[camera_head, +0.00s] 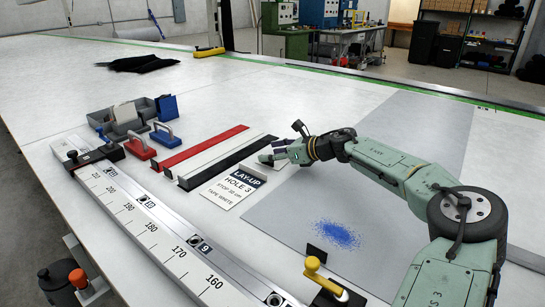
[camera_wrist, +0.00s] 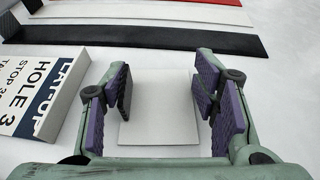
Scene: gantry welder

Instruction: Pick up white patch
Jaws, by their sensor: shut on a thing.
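The white patch (camera_wrist: 165,115) is a pale, flat rectangle between the two fingers of my gripper (camera_wrist: 167,98) in the wrist view. The purple-padded fingers stand at its left and right sides and are shut on it. Its near part runs down toward the palm. In the head view, my gripper (camera_head: 283,144) is low over the white table, just right of the lay-up card, and the patch is hard to make out there. I cannot tell whether the patch is clear of the table.
The lay-up card (camera_head: 233,186) lies left of my gripper, with black (camera_head: 228,162), white (camera_head: 215,152) and red (camera_head: 203,147) strips beyond it. A numbered rail (camera_head: 150,228) runs along the near left. A grey sheet (camera_head: 330,205) with blue speckles lies nearer and right.

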